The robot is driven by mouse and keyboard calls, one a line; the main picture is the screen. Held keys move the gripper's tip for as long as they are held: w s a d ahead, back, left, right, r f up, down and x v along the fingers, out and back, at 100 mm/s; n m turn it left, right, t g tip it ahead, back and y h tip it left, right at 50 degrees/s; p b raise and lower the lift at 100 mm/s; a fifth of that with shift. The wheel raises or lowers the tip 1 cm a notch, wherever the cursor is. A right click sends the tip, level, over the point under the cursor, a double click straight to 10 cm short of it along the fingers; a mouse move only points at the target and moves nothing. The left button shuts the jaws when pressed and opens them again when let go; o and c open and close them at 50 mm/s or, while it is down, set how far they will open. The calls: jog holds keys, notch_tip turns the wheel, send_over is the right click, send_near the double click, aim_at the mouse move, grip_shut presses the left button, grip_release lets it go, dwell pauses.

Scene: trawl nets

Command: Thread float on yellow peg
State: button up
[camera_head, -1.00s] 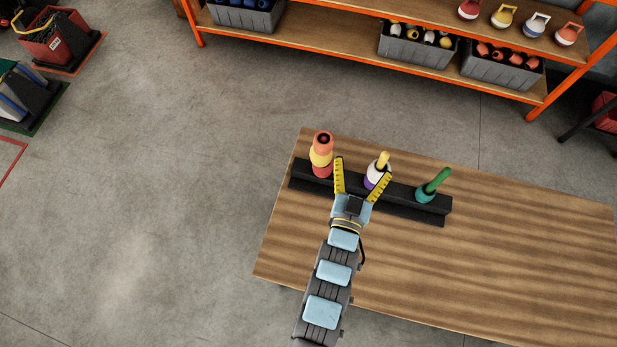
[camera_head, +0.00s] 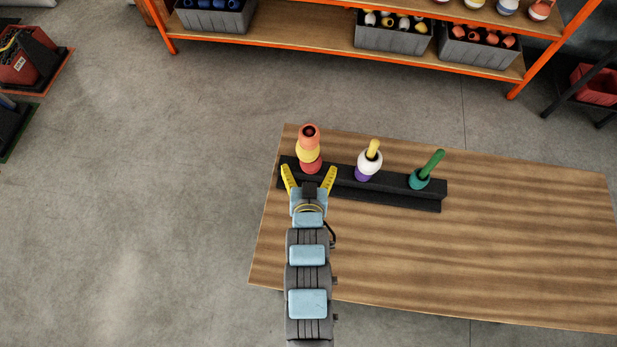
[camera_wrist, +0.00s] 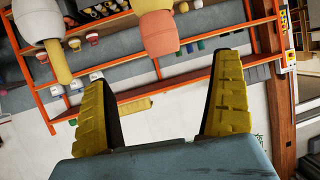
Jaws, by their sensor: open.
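A black rack (camera_head: 400,198) on the wooden table holds three pegs. The middle yellow peg (camera_head: 373,147) carries a purple float (camera_head: 364,174) below a white float (camera_head: 370,161), and its bare top sticks up. The left stack has a red float (camera_head: 311,167), a yellow float (camera_head: 308,151) and an orange float (camera_head: 309,135) on top. The right green peg (camera_head: 434,162) carries a teal float (camera_head: 419,180). My gripper (camera_head: 309,172) is open and empty, in front of the left stack. In the wrist view, the orange float (camera_wrist: 160,35) shows between and beyond the fingertips.
The wooden table (camera_head: 480,250) is clear to the right and front. Behind, an orange-framed shelf (camera_head: 300,42) holds grey bins, including one with orange floats (camera_head: 480,46). The floor between shelf and table is open.

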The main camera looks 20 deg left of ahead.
aim_at(309, 141)
jog(key=shift+x, duration=7.15)
jog(key=shift+b, duration=0.3)
jog(key=shift+r, duration=0.1)
jog(key=c, duration=1.4)
